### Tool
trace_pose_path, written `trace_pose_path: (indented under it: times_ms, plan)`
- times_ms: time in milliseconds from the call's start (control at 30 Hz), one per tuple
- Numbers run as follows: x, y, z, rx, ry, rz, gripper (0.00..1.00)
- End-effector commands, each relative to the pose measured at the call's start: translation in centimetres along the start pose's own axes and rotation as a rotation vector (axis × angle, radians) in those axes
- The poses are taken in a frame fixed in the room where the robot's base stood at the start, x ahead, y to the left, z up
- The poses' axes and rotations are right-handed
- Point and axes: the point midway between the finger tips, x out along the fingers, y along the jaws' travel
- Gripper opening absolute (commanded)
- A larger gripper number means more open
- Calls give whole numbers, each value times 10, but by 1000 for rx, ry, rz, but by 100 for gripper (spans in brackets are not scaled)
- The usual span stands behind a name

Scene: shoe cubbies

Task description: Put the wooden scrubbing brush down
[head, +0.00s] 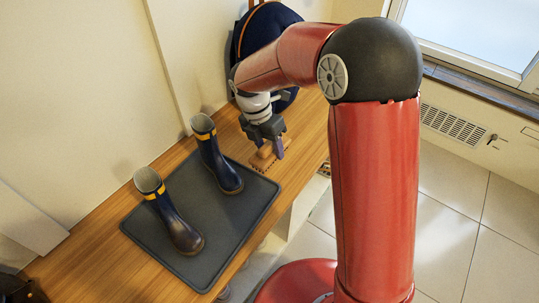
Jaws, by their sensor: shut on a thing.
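The wooden scrubbing brush (261,160) is a small light-brown block with darker bristles below. It is at the wooden bench top (311,140), just right of the dark mat's far corner. My gripper (268,148) points down and is shut on the brush from above, with fingers along its sides. The brush looks low, at or very near the bench surface; I cannot tell whether its bristles touch. Part of the brush is hidden behind the fingers.
A dark grey mat (206,244) lies on the bench, bearing two navy rubber boots with yellow bands (217,160) (173,214). A dark blue bag (262,27) hangs at the wall behind my arm. Bare bench lies right of the brush.

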Motion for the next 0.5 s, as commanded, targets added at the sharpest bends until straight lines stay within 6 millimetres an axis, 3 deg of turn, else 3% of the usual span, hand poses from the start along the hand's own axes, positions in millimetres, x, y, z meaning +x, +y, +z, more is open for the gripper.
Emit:
trace_pose_path:
  times_ms: [200, 500]
  plan:
    - [32, 7, -2, -1, 1, -4, 12]
    - [34, 8, -2, -1, 0, -1, 12]
